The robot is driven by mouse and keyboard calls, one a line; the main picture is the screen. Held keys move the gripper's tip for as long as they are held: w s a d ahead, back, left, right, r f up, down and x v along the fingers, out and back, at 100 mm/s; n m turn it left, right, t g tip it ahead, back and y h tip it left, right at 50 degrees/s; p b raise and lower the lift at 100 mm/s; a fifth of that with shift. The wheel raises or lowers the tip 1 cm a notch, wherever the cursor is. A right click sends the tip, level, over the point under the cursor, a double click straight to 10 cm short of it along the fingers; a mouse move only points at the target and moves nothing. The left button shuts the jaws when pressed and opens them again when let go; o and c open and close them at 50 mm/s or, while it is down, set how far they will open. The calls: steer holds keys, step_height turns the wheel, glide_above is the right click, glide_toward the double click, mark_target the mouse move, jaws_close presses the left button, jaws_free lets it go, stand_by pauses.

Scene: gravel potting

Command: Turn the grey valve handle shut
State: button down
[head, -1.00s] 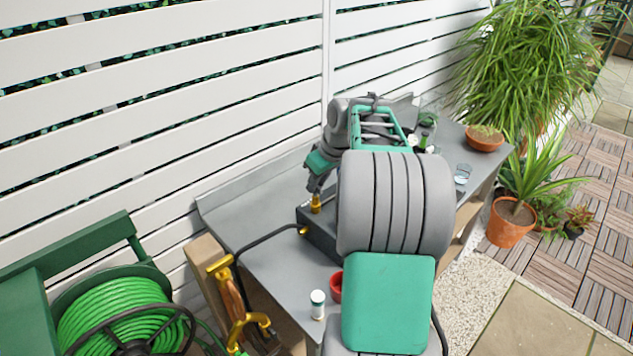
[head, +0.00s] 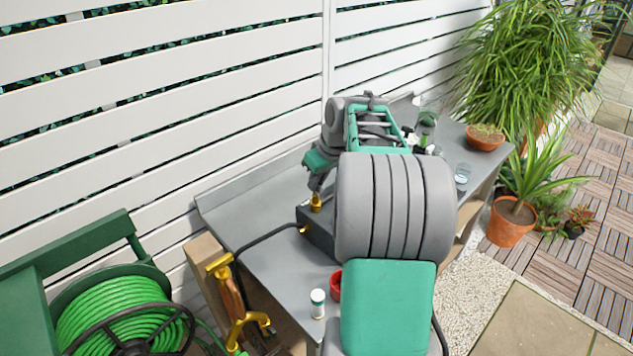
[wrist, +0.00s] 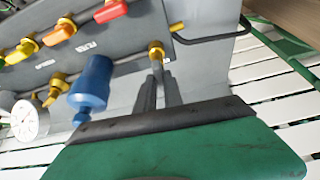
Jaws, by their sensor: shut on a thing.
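The brass valve (wrist: 156,46) shows at the top middle of the wrist view, on a grey panel. My gripper (wrist: 160,72) is closed at this valve, its two dark fingers nearly together. The grey handle is mostly hidden between the fingers, so its exact angle is hard to tell. In the head view my gripper (head: 317,187) points down onto the brass fitting (head: 316,203) on the dark box, and the handle cannot be made out there.
Other valves with yellow, orange and red handles (wrist: 110,12) sit on the panel. A blue part (wrist: 91,84) and a white round gauge or wheel (wrist: 25,120) stand close to my fingers. A black hose (head: 262,244) leaves the box. A white bottle (head: 318,303) and red pot (head: 335,286) stand on the bench.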

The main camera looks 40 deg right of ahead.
steer(key=m+b, duration=0.1)
steer(key=m, duration=0.1)
steer(key=m+h+b, duration=0.1)
steer(key=shift+a+f+m+h, duration=0.1)
steer(key=shift+a+m+h, duration=0.05)
steer(key=shift+m+h, duration=0.2)
steer(key=m, duration=0.2)
steer(key=m+g+h, duration=0.1)
steer(key=m, duration=0.1)
steer(key=shift+w+a+m+h+b, duration=0.1)
steer(key=shift+m+h+b, duration=0.15)
steer(key=shift+m+b, duration=0.1)
steer(key=m, duration=0.1)
steer(key=m+g+p, duration=0.1)
steer(key=m, duration=0.1)
steer(key=m+h, duration=0.1)
steer(key=shift+w+a+r+m, duration=0.1)
steer(key=shift+r+m, duration=0.15)
steer(key=shift+m, duration=0.05)
steer(key=shift+w+f+m+g+h+p, duration=0.15)
steer(key=shift+m+g+p, duration=0.45)
steer(key=shift+m, duration=0.45)
steer(key=shift+s+r+m+g+h+p, duration=0.15)
steer(key=shift+m+g+p, duration=0.25)
steer(key=shift+m+p, duration=0.45)
steer(key=shift+f+m, duration=0.15)
steer(key=shift+m, duration=0.15)
steer(key=c, duration=1.5)
jaws_free()
steer(key=shift+o, duration=0.2)
